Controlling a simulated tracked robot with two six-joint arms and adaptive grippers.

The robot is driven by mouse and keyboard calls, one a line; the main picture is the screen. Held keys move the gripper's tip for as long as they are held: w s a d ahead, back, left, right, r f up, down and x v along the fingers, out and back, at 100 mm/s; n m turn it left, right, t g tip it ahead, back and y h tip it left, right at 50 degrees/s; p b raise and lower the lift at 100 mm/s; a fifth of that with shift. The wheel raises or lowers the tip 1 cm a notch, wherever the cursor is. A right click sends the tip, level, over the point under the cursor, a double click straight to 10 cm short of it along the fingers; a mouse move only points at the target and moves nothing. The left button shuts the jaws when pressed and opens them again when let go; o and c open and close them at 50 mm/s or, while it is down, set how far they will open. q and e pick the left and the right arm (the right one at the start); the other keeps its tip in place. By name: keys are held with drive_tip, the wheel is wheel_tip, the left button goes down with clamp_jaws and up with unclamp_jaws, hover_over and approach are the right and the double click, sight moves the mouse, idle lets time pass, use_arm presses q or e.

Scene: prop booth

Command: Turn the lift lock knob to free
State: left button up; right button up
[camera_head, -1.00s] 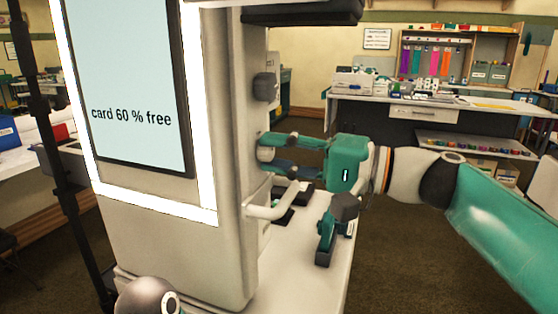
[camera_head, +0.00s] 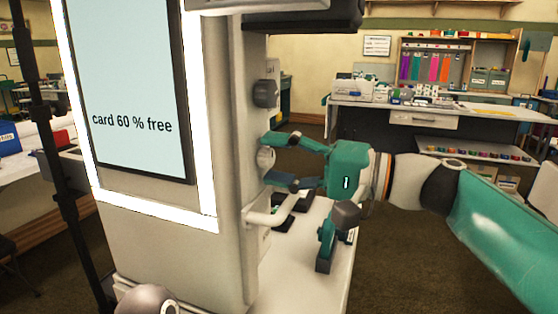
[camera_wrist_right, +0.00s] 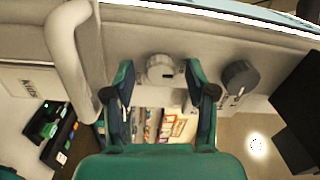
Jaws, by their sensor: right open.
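A light grey round knob (camera_head: 265,159) sits on the side of the tall beige machine (camera_head: 232,250); it also shows in the right wrist view (camera_wrist_right: 161,67). A dark grey knob (camera_head: 266,93) is above it on the same side, also in the right wrist view (camera_wrist_right: 239,77). I cannot read which one is the lift lock. My right gripper (camera_head: 274,160) is open, with one finger above and one below the light knob; in the right wrist view the fingers (camera_wrist_right: 159,78) stand on either side of it with gaps.
A pale curved handle (camera_head: 270,215) sticks out just below the light knob. The machine's lit screen (camera_head: 130,70) reads "card 60 % free". A cluttered workbench (camera_head: 410,110) is behind.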

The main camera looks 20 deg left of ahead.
drive_tip(key=d, duration=1.2)
drive_tip(key=shift+s+f, duration=0.2)
drive_tip(key=shift+f, duration=0.05)
